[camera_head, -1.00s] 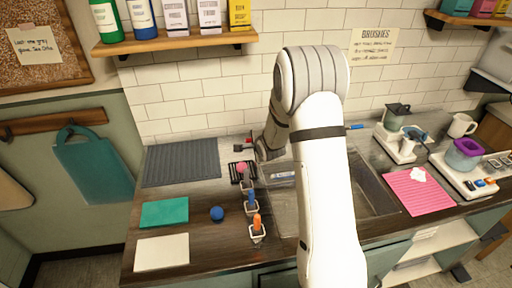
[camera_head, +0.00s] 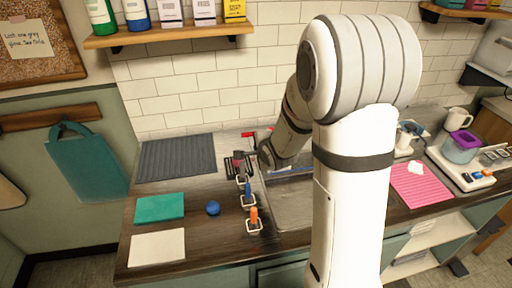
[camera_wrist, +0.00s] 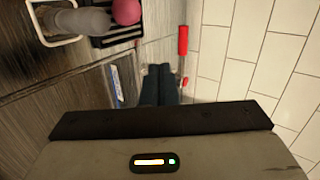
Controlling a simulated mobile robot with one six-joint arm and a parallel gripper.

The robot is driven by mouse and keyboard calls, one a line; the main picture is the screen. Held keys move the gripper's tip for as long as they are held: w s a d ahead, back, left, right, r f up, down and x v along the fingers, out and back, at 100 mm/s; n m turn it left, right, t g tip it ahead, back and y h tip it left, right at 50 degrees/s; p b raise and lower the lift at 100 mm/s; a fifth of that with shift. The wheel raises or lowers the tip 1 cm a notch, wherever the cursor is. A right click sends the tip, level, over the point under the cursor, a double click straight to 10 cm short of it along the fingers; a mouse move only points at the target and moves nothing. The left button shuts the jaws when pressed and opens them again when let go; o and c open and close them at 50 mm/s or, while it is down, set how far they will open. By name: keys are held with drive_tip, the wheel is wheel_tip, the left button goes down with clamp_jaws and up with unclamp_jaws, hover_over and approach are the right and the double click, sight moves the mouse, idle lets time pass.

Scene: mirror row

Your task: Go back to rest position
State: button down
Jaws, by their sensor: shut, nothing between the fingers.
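My gripper (camera_head: 250,159) hangs over the back left of the sink, near the small holders, as the head view shows. In the wrist view my gripper (camera_wrist: 160,72) has its two dark fingers together with nothing between them. A red-handled brush (camera_wrist: 183,40) lies beyond the fingertips near the tiled wall, apart from them. The brush's red handle (camera_head: 249,134) also shows in the head view. My arm covers much of the sink and counter on the right.
A row of square holders carries a blue-handled brush (camera_head: 248,188) and an orange-handled one (camera_head: 254,214). A blue ball (camera_head: 213,208), green cloth (camera_head: 159,207) and grey mat (camera_head: 177,157) lie left. A pink mat (camera_head: 420,184) lies right of the sink (camera_head: 291,206).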

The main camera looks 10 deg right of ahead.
drive_tip(key=s+r+n+g, duration=0.3)
drive_tip(key=s+r+n, duration=0.2)
drive_tip(key=s, duration=0.9)
drive_tip(key=s+r+n+g+h, duration=0.1)
drive_tip(key=s+r+n+g, duration=0.3)
drive_tip(key=s+n, duration=0.8)
drive_tip(key=s+r, duration=0.1)
drive_tip(key=s, duration=0.1)
drive_tip(key=shift+s+r+g, duration=0.3)
drive_tip(key=shift+r, duration=0.1)
